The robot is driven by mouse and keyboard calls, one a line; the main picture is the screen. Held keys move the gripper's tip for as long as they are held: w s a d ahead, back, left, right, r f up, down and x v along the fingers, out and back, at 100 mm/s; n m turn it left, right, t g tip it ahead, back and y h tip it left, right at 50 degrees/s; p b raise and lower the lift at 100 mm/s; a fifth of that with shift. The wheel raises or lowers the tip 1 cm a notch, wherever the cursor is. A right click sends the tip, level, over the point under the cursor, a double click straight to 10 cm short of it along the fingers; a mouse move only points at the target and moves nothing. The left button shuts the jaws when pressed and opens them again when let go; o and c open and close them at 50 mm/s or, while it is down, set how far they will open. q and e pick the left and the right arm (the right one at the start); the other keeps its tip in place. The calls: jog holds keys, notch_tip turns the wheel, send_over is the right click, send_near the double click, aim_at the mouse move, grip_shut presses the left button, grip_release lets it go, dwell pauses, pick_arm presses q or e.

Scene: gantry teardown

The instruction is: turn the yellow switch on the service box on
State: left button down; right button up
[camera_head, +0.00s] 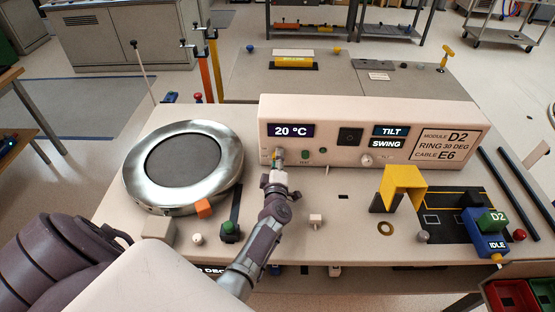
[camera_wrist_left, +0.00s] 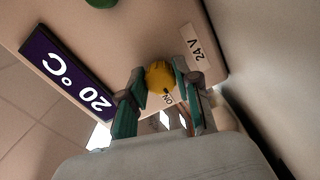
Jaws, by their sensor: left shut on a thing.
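The service box (camera_head: 340,112) is a long cream box at the back of the bench, with a "20 °C" display on its front. Its yellow switch (camera_wrist_left: 159,77) is a round knob in the left wrist view, beside a "24 V" label and an "ON" mark. My left gripper (camera_wrist_left: 160,84) is shut on the yellow switch, one finger on each side. In the head view my left gripper (camera_head: 278,160) is at the box's front, below the display, and largely hides the switch. My right gripper is not in view.
A round metal ring unit (camera_head: 228,172) stands left of my arm. A green button (camera_head: 306,154) and a white knob (camera_head: 366,159) are on the box front to the right.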

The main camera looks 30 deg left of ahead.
pick_arm(q)
jog(key=c, duration=0.8)
grip_release()
jog(key=v, duration=0.7)
jog(key=shift+s+d, duration=0.15)
jog(key=shift+s, duration=0.05)
